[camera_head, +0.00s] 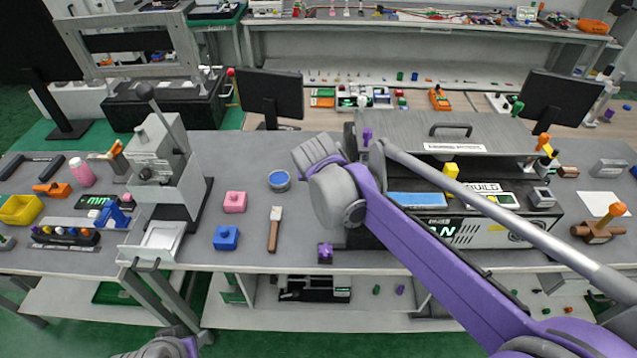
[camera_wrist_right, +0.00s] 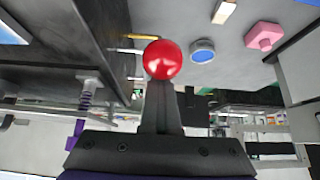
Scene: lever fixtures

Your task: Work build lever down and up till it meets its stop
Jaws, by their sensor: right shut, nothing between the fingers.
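A machine box (camera_head: 480,232) with a BUILD sign (camera_head: 484,187) stands right of centre in the head view. In the right wrist view a round red knob (camera_wrist_right: 162,60) appears straight beyond the tips of my right gripper (camera_wrist_right: 160,88). I take it for the build lever's knob; its rod is hidden. The gripper's fingers are shut together with nothing between them. I cannot tell whether they touch the knob. In the head view my right arm covers the box's left front, and neither the red knob nor the right fingertips can be made out.
Left of my right arm lie a blue round dish (camera_head: 279,180), a pink block (camera_head: 235,202), a blue block (camera_head: 227,238) and a wooden-handled brush (camera_head: 274,230). A grey lever press (camera_head: 160,165) stands further left. The table between press and dish is mostly clear.

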